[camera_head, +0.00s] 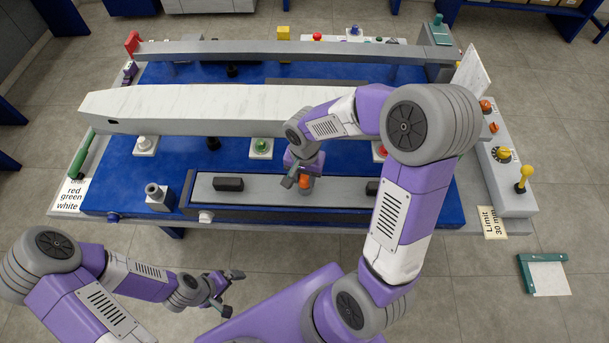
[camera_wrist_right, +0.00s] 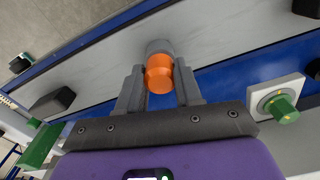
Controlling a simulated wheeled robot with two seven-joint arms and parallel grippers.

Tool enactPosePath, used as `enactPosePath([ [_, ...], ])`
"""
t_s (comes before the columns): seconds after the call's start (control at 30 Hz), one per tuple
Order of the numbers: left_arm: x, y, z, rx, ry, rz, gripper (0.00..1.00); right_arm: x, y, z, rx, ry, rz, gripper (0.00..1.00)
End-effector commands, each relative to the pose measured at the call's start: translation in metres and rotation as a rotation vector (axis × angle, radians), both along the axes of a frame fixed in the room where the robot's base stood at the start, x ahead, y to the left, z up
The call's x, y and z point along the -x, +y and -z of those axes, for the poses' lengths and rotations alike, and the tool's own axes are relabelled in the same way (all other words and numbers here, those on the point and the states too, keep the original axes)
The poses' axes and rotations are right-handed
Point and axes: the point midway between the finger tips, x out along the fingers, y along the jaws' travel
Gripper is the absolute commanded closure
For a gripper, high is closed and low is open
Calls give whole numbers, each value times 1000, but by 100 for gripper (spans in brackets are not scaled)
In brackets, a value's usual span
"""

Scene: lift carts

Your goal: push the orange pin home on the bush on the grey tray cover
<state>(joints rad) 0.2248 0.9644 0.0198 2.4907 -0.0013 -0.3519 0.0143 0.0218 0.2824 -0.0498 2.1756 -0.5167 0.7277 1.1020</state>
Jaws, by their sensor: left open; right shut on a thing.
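The grey tray cover (camera_head: 265,190) is a long flat panel on the front part of the blue bench, with two black handles. The orange pin (camera_head: 305,181) is near the middle of the cover. My right gripper (camera_head: 297,178) reaches down over it and is shut on the pin. In the right wrist view the orange pin (camera_wrist_right: 158,76) sits between the two fingers, and the grey bush (camera_wrist_right: 159,47) shows just behind its end. Pin and bush appear lined up; how deep the pin sits I cannot tell. My left gripper (camera_head: 232,291) is open and empty, in front of the bench.
A black handle (camera_head: 228,184) stands left of the pin, and another (camera_head: 372,188) right of it. A long pale beam (camera_head: 200,110) crosses the bench behind the cover. A green knob (camera_head: 261,146) on a white plate is close behind.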

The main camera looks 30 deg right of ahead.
Motion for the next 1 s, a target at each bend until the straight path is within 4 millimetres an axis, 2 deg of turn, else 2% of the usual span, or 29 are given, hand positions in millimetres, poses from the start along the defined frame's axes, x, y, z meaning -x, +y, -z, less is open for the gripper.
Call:
enactPosePath([
  [0.2, 0, 0, 7, 0, 0, 0, 0, 0, 0, 7, 0, 0, 0, 96],
  [0.23, 0, 0, 6, 0, 0, 0, 0, 0, 0, 6, 0, 0, 0, 62],
  [0.4, 0, 0, 5, 0, 0, 0, 0, 0, 0, 6, 0, 0, 0, 36],
  [0.73, 0, 0, 4, 0, 0, 0, 0, 0, 0, 2, 1, -1, 0, 36],
  [0.87, 0, 0, -1, 0, 0, 0, 0, -1, 0, -15, 1, -4, 0, 36],
  [1.0, 0, 0, -9, 0, 0, 0, 0, -1, 0, -40, 1, -5, 0, 36],
])
